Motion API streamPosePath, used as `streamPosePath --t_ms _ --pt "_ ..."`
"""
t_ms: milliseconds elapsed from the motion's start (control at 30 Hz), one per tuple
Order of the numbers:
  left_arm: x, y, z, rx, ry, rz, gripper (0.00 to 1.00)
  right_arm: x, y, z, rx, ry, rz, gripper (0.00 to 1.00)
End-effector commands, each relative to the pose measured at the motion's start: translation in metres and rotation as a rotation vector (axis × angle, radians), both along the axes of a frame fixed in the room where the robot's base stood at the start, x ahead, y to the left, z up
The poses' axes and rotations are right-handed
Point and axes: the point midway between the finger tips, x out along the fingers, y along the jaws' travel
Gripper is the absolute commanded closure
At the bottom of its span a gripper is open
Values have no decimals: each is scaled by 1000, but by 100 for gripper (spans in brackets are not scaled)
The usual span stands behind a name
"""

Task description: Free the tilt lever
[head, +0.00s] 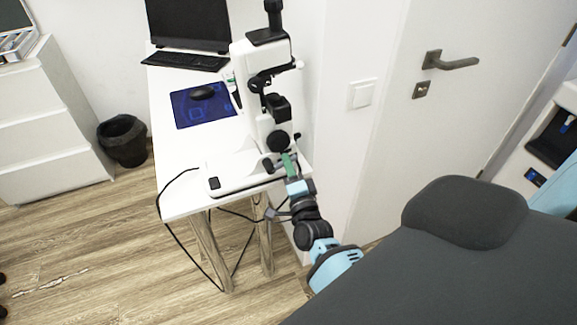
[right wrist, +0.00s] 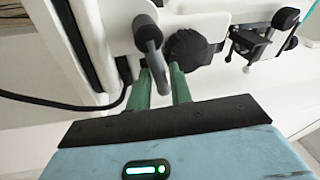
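A white and black slit-lamp-like instrument (head: 262,95) stands on the white table. A grey bent lever, which seems to be the tilt lever, shows in the right wrist view (right wrist: 150,38) beside a black ribbed knob (right wrist: 190,50). The knob also shows in the head view (head: 278,140). My right gripper (head: 289,158) is at the instrument's lower front. Its green fingers (right wrist: 161,80) are apart, and the lever's lower end shows in the gap between them. I see no clear contact with the lever. My left gripper is in neither view.
The white table (head: 180,150) also bears a monitor (head: 190,22), a keyboard (head: 185,61) and a mouse on a blue mat (head: 190,117). Black cables hang below its front edge. A bin (head: 123,140) stands left.

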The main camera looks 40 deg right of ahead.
Motion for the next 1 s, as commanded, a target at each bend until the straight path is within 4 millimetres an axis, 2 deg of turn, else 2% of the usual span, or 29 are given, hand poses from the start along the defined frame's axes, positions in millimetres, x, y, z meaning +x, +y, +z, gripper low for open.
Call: streamPosePath --t_ms 33,133,167,667,1000 --pt "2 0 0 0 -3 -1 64 0 0 0 0 0 0 86" --pt "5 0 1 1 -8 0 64 0 0 0 0 0 0 99" --pt "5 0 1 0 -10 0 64 0 0 0 0 0 0 100" --pt "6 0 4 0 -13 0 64 0 1 3 -44 11 1 100" --pt "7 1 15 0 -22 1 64 1 4 14 -273 65 2 100"
